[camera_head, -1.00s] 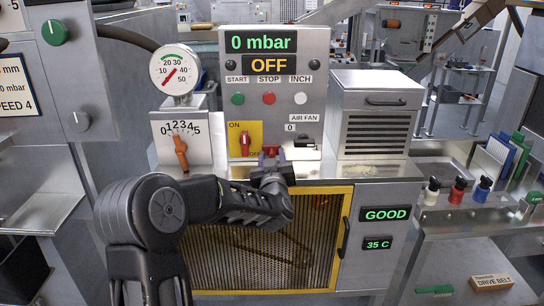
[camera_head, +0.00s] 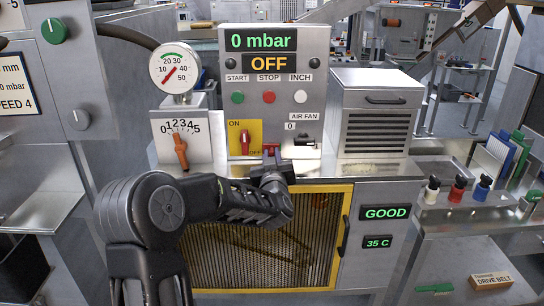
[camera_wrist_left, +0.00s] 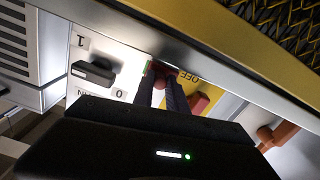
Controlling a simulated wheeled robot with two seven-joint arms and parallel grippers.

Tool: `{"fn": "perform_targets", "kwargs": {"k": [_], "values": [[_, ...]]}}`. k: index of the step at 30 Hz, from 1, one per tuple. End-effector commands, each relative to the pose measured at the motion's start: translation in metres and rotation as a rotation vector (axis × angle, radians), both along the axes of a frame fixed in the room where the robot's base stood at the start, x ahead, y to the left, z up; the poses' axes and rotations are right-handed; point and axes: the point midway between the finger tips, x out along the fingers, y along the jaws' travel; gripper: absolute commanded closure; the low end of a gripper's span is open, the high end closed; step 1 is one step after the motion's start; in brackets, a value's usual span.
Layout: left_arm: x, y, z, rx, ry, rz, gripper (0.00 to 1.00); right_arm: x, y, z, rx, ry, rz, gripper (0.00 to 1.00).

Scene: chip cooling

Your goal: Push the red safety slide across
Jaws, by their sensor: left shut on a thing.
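The red safety slide (camera_head: 271,148) sits low on the control panel, just right of the yellow ON/OFF plate (camera_head: 257,131). My left gripper (camera_head: 270,160) reaches up to it from below and is shut on it. In the left wrist view the two dark fingers (camera_wrist_left: 164,94) close on the red slide (camera_wrist_left: 165,76), and the fingers hide part of it. The red lever (camera_head: 245,142) on the yellow plate stands upright. It also shows in the left wrist view (camera_wrist_left: 199,102), beside the gripper. My right gripper is not in view.
A black air fan knob (camera_head: 304,139) is close on the right. An orange lever (camera_head: 181,151) on the numbered dial is at left. Below is a yellow-framed mesh guard (camera_head: 342,240). Displays read 0 mbar and OFF (camera_head: 269,63). A vented metal box (camera_head: 376,95) stands at right.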

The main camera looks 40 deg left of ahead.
Motion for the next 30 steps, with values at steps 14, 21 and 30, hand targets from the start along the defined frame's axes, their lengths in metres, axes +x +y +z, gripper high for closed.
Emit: {"fn": "perform_targets", "kwargs": {"k": [14, 21, 30], "values": [[0.0, 0.0, 0.0, 0.0, 0.0, 0.0, 1.0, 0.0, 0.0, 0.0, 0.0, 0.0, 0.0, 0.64], [0.0, 0.0, 0.0, 0.0, 0.0, 0.0, 1.0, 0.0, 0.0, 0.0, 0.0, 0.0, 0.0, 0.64], [-0.021, 0.028, -0.002, 0.002, -0.003, 0.003, 1.0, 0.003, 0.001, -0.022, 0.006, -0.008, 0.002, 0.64]]}}
